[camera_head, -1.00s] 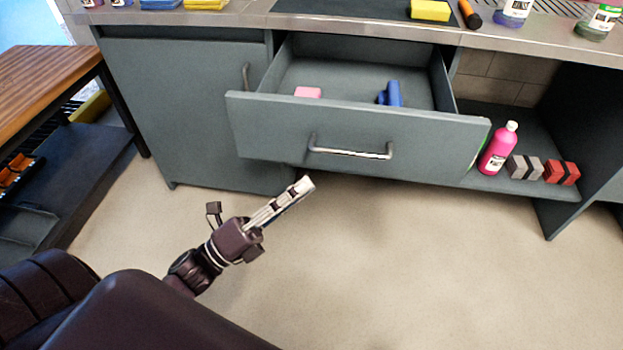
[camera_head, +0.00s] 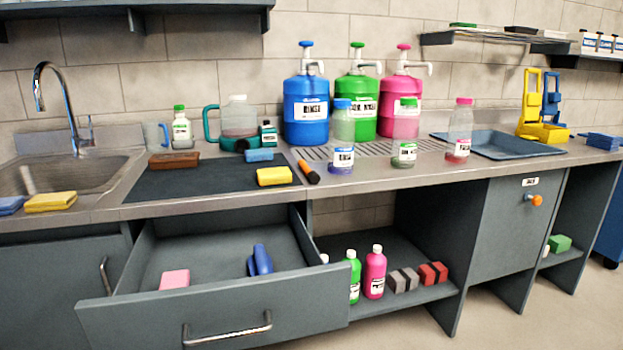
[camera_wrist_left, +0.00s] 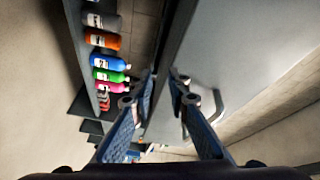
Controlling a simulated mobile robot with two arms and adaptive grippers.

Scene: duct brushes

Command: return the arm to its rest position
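My left gripper (camera_wrist_left: 164,82) shows only in the left wrist view. Its two blue-padded fingers stand apart with nothing seen between them. A large pale grey panel, probably the drawer front, fills the right of that view. In the head view the grey drawer (camera_head: 212,312) is pulled open, with its metal handle (camera_head: 227,334) on the front. A pink block (camera_head: 174,279) and a blue item (camera_head: 260,260) lie in it. Neither arm shows in the head view now. My right gripper is in neither view.
Several bottles stand on the lower shelf, among them a pink bottle (camera_head: 374,272) and a blue bottle (camera_wrist_left: 108,62). The worktop holds a blue jug (camera_head: 306,108), a yellow sponge (camera_head: 274,176) and a blue tray (camera_head: 500,153). Clear floor (camera_head: 560,300) shows at lower right.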

